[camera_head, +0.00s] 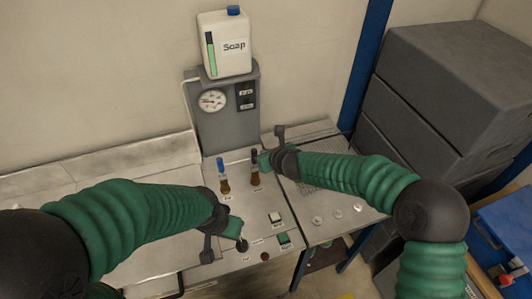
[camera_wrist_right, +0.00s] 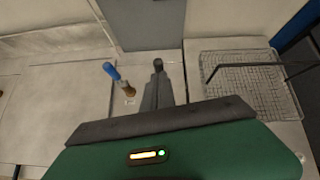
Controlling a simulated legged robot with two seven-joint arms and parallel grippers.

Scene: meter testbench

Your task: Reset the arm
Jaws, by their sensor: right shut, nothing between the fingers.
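My right arm comes in from the right in the head view. Its gripper (camera_head: 257,160) is beside the black-topped brown valve or plug (camera_head: 255,178) on the bench panel. In the right wrist view the gripper fingers (camera_wrist_right: 158,80) are together, with nothing seen between them. My left gripper (camera_head: 240,238) is low over the front of the panel, next to a dark round knob (camera_head: 242,246). Its fingers are too small and covered to read.
A grey column with a round gauge (camera_head: 212,100) stands behind the panel, carrying a white soap canister (camera_head: 225,45). A white button (camera_head: 275,217) and a green one (camera_head: 283,239) lie between the arms. A wire rack (camera_wrist_right: 250,80) is on the right. Grey boxes (camera_head: 450,85) stand beyond.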

